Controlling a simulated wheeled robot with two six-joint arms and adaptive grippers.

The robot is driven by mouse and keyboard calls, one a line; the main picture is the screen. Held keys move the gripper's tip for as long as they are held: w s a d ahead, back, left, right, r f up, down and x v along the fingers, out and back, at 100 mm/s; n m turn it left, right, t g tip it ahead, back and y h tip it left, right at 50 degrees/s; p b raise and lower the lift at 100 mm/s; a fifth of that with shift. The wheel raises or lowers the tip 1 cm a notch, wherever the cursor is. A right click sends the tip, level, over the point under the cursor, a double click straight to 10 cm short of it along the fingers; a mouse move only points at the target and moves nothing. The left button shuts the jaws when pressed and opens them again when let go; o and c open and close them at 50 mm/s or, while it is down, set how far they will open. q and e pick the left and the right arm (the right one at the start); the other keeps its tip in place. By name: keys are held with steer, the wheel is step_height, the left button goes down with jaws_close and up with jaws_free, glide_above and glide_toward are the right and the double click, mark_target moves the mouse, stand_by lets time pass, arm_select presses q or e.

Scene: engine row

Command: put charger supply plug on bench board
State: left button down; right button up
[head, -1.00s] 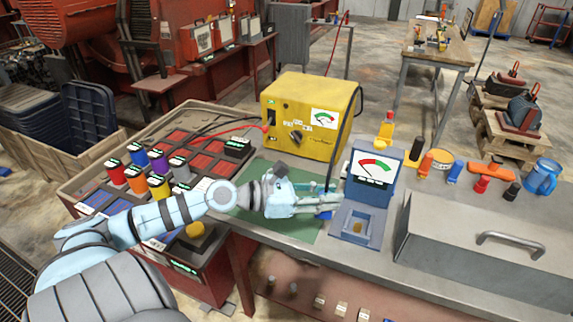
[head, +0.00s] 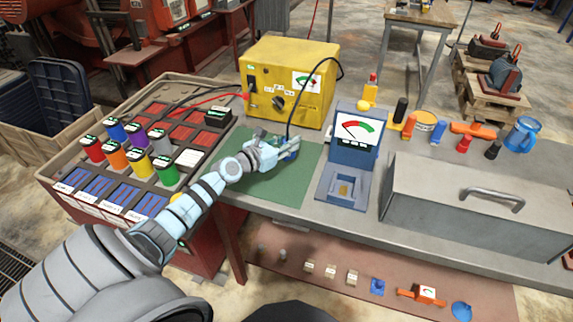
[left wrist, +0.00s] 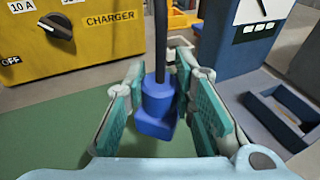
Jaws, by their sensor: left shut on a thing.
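The blue charger supply plug (left wrist: 157,105) hangs upright on its black cable, between the fingers of my left gripper (left wrist: 165,110) in the left wrist view. In the head view my left gripper (head: 286,150) is shut on the plug (head: 291,154), over the back part of the flat green board (head: 270,188) on the bench. Whether the plug touches the board is hard to tell. The cable (head: 296,100) arcs up to the yellow charger (head: 290,78) behind. My right gripper is not in view.
A blue meter tester (head: 354,140) with a socketed base stands right of the board. A grey metal box (head: 480,205) fills the right of the bench. Several coloured cylinders stand in the rack (head: 200,140) at left. The board's front half is clear.

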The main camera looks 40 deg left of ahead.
arm_select(q)
step_height(320, 180, down, 4)
steer(key=b, duration=0.3)
steer(key=shift+s+f+b, duration=0.1)
steer(key=shift+f+b, duration=0.15)
steer(key=shift+b, duration=0.05)
steer(key=shift+r, duration=0.2)
steer(key=shift+f, duration=0.15)
steer(key=c, duration=1.4)
jaws_free()
steer(key=shift+o, duration=0.3)
